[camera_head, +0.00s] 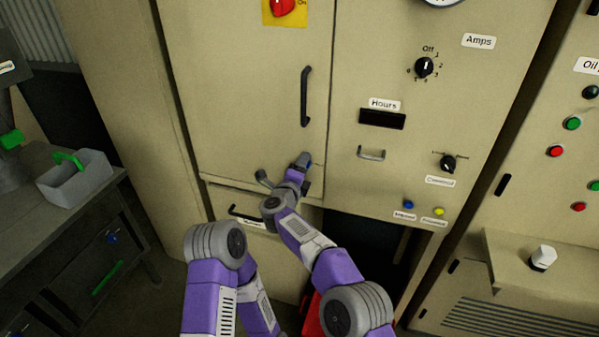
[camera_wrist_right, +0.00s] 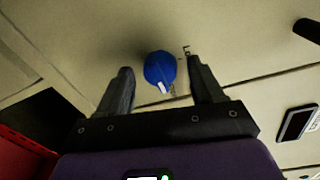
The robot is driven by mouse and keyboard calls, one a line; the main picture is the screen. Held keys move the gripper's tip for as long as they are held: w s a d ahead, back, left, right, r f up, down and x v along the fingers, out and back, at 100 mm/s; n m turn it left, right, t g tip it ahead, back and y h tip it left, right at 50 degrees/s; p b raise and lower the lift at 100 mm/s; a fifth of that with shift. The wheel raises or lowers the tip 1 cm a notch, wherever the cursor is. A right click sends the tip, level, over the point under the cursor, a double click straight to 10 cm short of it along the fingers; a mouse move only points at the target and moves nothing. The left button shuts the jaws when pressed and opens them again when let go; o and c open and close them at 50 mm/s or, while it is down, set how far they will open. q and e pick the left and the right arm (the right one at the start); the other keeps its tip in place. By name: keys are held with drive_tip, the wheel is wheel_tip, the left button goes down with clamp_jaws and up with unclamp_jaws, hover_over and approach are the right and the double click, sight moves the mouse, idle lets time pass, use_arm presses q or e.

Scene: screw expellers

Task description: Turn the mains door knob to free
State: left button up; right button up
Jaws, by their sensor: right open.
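The mains door knob is a blue round knob (camera_wrist_right: 160,67) with a white pointer mark, on the beige cabinet door. In the head view only a bit of blue (camera_head: 309,163) shows beside my right gripper (camera_head: 302,160), which hides most of it. In the right wrist view the two dark fingers of my right gripper (camera_wrist_right: 158,75) are apart, one on each side of the knob. A gap shows between each finger and the knob. My left arm is bent at the bottom of the head view, and its gripper is out of sight.
A black vertical door handle (camera_head: 305,96) is above the knob. A red switch (camera_head: 282,6) on a yellow plate is at the top. The panel at right carries a black rotary switch (camera_head: 424,67). A grey bin (camera_head: 75,180) stands on the left bench.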

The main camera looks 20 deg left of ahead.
drive_tip(key=s, duration=0.7)
drive_tip(key=shift+s+r, duration=0.25)
drive_tip(key=shift+r, duration=0.1)
drive_tip(key=shift+d, duration=0.1)
drive_tip(key=w+d+f+n+g+y+p, duration=0.15)
drive_tip(key=d+f+n+g, duration=0.25)
drive_tip(key=d+f+n, duration=0.75)
drive_tip(key=s+d+f+n+g, duration=0.1)
drive_tip(key=s+d+f+g, duration=0.1)
drive_tip(key=s+d+f, duration=0.3)
drive_tip(key=s+d+f+g+p, duration=0.1)
drive_tip(key=s+d+f, duration=0.15)
drive_tip(key=f, duration=0.45)
drive_tip(key=s+d+f+n+g, duration=0.1)
drive_tip(key=s+d+f+g, duration=0.1)
drive_tip(key=d+f, duration=0.35)
drive_tip(key=s+d+f+n+g+y+p, duration=0.1)
drive_tip(key=s+d+f+n+g, duration=0.1)
drive_tip(key=s, duration=1.1)
drive_tip(key=s+d+f+n+g+y, duration=0.1)
drive_tip(key=s+d+f+g, duration=0.3)
drive_tip(key=s, duration=0.9)
drive_tip(key=d+n+g, duration=0.1)
drive_tip(key=d, duration=0.2)
drive_tip(key=shift+g+p, duration=0.35)
drive_tip(key=shift+g, duration=0.05)
drive_tip(key=shift+c, duration=0.5)
